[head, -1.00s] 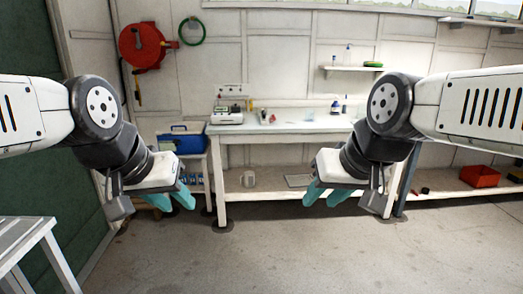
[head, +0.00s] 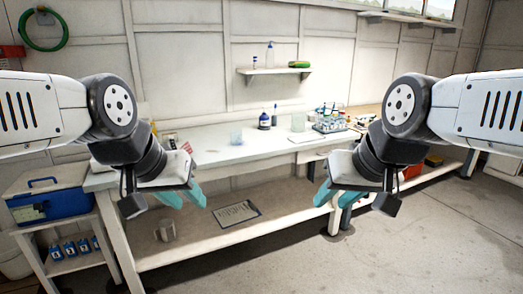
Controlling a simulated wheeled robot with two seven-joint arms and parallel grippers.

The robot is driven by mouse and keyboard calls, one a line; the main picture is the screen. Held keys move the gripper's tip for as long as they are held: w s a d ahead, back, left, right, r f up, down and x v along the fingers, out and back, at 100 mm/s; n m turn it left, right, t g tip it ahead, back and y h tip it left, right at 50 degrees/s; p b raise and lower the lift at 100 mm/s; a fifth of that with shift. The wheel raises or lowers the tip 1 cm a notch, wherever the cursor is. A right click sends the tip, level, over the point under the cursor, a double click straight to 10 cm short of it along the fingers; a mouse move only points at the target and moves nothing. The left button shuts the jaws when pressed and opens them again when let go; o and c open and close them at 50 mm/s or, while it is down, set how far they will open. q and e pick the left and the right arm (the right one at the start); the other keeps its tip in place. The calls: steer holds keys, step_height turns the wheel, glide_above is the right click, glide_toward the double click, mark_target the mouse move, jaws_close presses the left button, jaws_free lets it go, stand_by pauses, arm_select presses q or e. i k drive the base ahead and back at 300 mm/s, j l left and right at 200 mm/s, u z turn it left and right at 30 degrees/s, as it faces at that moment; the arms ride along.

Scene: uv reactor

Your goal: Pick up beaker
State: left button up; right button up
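A clear, bluish beaker (head: 237,138) stands upright on the white workbench top (head: 210,152), near its middle. A pale, translucent vessel (head: 298,122) stands further right on the same bench; I cannot tell whether it is also a beaker. My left gripper (head: 184,198) is in front of the bench, low and left of the beaker, with its teal fingers apart and empty. My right gripper (head: 335,199) is in front of the bench, low and right of the beaker, also open and empty. Both are well short of the beaker.
A dark blue bottle (head: 264,121) and a tube rack (head: 330,122) stand on the bench. A blue box (head: 47,204) sits on a stand at left. Floor at right is clear.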

mark_target(235, 134)
steer(key=i+l+z, duration=0.1)
steer(key=i+z, duration=0.25)
steer(key=i, duration=0.6)
steer(key=i+l+u, duration=0.25)
steer(key=i+u, duration=0.15)
steer(key=i+l+u, duration=0.7)
steer(key=u, duration=0.25)
steer(key=i+l+u, duration=0.25)
steer(key=l+u, duration=0.2)
steer(key=i+l+u, duration=0.15)
steer(key=l+u, duration=0.35)
steer(key=j, duration=0.15)
